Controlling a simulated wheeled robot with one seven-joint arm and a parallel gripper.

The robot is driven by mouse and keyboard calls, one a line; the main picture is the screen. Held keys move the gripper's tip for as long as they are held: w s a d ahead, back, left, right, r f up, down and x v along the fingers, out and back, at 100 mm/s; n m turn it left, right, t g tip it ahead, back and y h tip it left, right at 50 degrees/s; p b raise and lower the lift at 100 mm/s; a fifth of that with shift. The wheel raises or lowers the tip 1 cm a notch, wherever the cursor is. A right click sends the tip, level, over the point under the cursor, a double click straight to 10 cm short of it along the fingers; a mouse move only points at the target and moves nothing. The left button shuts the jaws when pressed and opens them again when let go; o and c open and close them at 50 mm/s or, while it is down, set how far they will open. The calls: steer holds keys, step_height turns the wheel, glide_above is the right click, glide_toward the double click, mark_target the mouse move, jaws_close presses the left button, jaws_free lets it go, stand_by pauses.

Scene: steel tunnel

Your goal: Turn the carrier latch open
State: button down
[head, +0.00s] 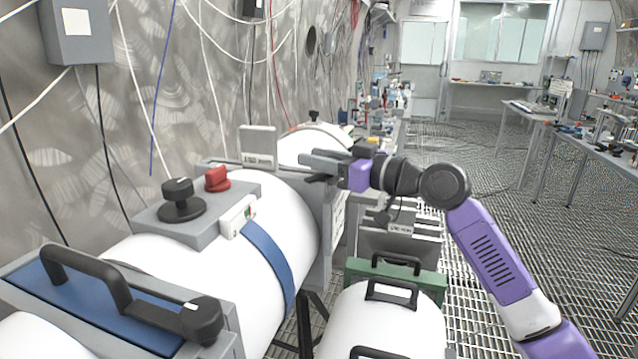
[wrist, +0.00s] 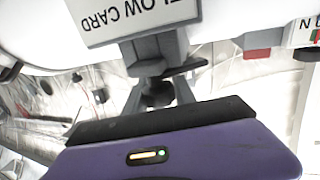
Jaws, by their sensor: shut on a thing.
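My gripper (head: 318,162) is over the far part of the large white cylinder. Its fingers are shut on the grey stem below a plate lettered "FLOW CARD" in the wrist view (wrist: 155,50). That flow card (head: 258,142) stands upright beyond the fingertips in the head view. No part is clearly marked as the carrier latch. Candidates on the cylinder are a red knob (head: 217,179), a black knob (head: 180,199) beside it on a grey block, and a black knob (head: 198,320) on the near blue-topped unit. My gripper is apart from all three.
A black handle (head: 85,265) rises from the blue-topped unit. A rack of grey plates (head: 400,243) and a green-backed white case (head: 385,325) stand right. The grated floor (head: 470,170) is open beyond.

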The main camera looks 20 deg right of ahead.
steer(key=y+b, duration=0.1)
steer(key=n+g+y+b, duration=0.1)
steer(key=b, duration=0.1)
steer(key=shift+a+f+n+g, duration=0.2)
steer(key=shift+f+n+g, duration=0.1)
steer(key=shift+f, duration=0.05)
steer(key=shift+s+a+r+n+g+y+b, duration=0.1)
steer(key=shift+n+g+y+b, duration=0.3)
steer(key=shift+g+b, duration=0.15)
steer(key=shift+s+a+r+n+g+y+b, duration=0.1)
steer(key=shift+n+g+y+b, duration=0.35)
steer(key=shift+b, duration=0.2)
steer(key=shift+s+a+r+n+g+y, duration=0.1)
steer(key=shift+n+g+y, duration=0.3)
steer(key=shift+g, duration=0.2)
steer(key=shift+s+r+n+g+y, duration=0.1)
steer(key=shift+n+g+y, duration=0.15)
steer(key=shift+n+g, duration=0.3)
steer(key=shift+s+n+g+y, duration=0.15)
steer(key=shift+n+g+y, duration=0.3)
steer(key=shift+g, duration=0.4)
steer(key=shift+s+f+n+g, duration=0.1)
steer(key=shift+n+g, duration=0.15)
steer(key=shift+g, duration=0.05)
steer(key=c, duration=1)
jaws_free()
steer(key=shift+c, duration=0.2)
